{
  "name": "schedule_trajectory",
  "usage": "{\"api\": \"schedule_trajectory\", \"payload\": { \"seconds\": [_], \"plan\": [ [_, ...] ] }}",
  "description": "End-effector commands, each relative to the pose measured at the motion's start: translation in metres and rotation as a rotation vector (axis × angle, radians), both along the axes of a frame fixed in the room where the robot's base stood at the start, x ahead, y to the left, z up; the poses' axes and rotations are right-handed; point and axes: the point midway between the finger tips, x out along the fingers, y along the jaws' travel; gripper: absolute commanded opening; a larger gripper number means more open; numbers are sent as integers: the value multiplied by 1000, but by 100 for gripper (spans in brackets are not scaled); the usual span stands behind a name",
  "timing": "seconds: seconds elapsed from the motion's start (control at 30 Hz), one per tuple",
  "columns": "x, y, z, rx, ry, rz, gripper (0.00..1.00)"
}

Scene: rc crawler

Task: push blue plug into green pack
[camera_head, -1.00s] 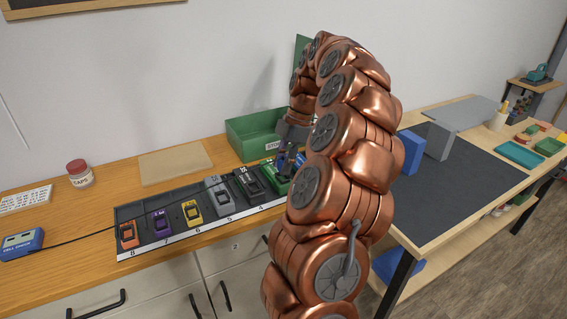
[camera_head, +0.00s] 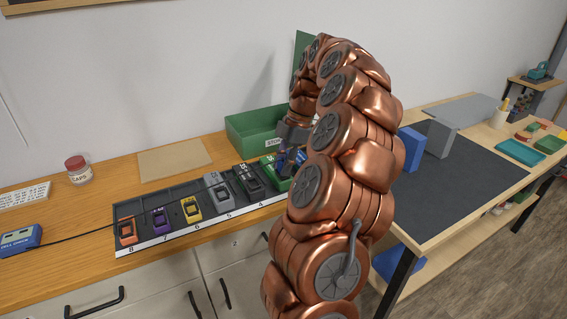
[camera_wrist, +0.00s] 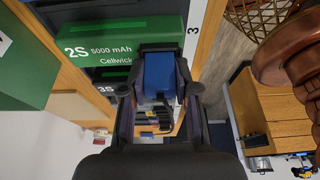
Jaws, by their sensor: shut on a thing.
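My gripper (camera_wrist: 158,92) is shut on the blue plug (camera_wrist: 160,72), which sits between its fingertips in the wrist view. The green pack (camera_wrist: 105,38), marked 2S 5000 mAh, lies just to the left of the plug in that view. I cannot tell whether plug and pack touch, and the pack's socket is not clear to see. In the head view my gripper (camera_head: 287,150) is over the right end of the black rack, by the green pack (camera_head: 268,164). My arm hides much of this spot.
The black rack (camera_head: 130,208) holds several coloured packs in numbered places. A green bin (camera_head: 243,133) stands behind it. A blue checker box (camera_head: 20,240) with a black cable is at the left. A second table (camera_head: 455,190) stands to the right.

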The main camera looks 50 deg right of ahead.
Motion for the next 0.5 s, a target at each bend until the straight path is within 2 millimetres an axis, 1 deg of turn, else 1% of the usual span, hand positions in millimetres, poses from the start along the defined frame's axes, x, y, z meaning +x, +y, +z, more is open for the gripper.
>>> {"api": "schedule_trajectory", "payload": {
  "seconds": [0.03, 0.07, 0.1, 0.3, 0.33, 0.5],
  "plan": [
    [0, 0, -2, 0, 0, 0, 7],
    [0, 0, -1, 0, 0, 0, 32],
    [0, 0, -1, 0, 0, 0, 36],
    [0, 0, -1, 0, 1, 0, 57],
    [0, 0, -1, 0, 1, 0, 59],
    [0, 0, -1, 0, 1, 0, 59]
  ]
}}
